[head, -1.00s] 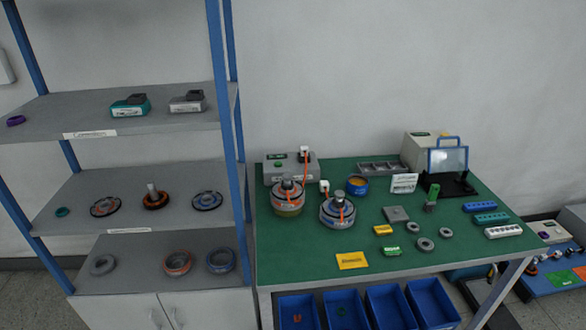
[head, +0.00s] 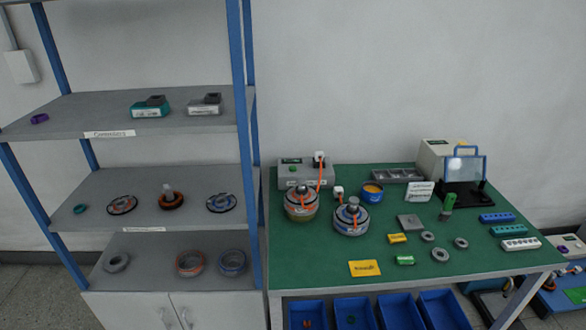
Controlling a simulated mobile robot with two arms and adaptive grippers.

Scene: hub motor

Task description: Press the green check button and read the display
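A grey tester box (head: 306,174) stands at the back left of the green-topped bench. A small green button (head: 292,170) is on its front, with a small dark display (head: 291,161) above it. The display is too small to read. A white plug (head: 319,157) sits at the box's right side, and its orange cable runs down to the left hub motor (head: 301,205). A second hub motor (head: 351,218) stands to its right with an orange cable and a loose-looking white plug (head: 338,191). Neither of my grippers is in view.
A grey shelf unit with blue posts (head: 242,130) stands left of the bench. A pale machine (head: 437,158) and a clear-shielded black stand (head: 466,187) are at the back right. Blue bins (head: 355,314) sit under the bench. The bench's front right (head: 470,262) is bare.

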